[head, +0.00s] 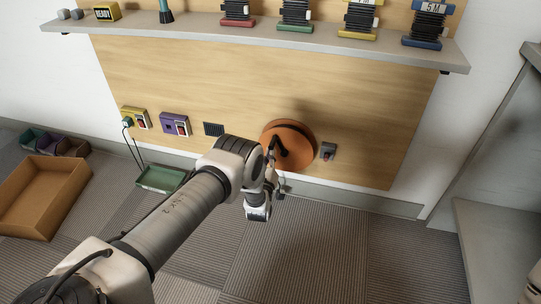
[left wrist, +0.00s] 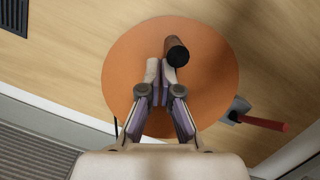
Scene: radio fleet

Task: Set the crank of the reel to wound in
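The reel (head: 296,135) is an orange disc on the lower part of the wooden board. It also fills the middle of the left wrist view (left wrist: 125,65). Its crank (head: 281,150) is partly hidden behind my left gripper in the head view. In the left wrist view the crank's dark knob (left wrist: 176,50) sticks out from the disc's upper middle. My left gripper (head: 272,165) is in front of the reel; its fingertips (left wrist: 161,68) are drawn together just below and left of the knob. The knob does not appear between them; contact cannot be told. My right gripper is not in view.
A grey box with a red lever (left wrist: 262,123) sits right of the reel, also in the head view (head: 328,151). A vent (head: 214,130), purple box (head: 174,124) and yellow box (head: 134,119) are leftward. A shelf (head: 250,30) overhangs above. A green tray (head: 160,179) stands on the floor.

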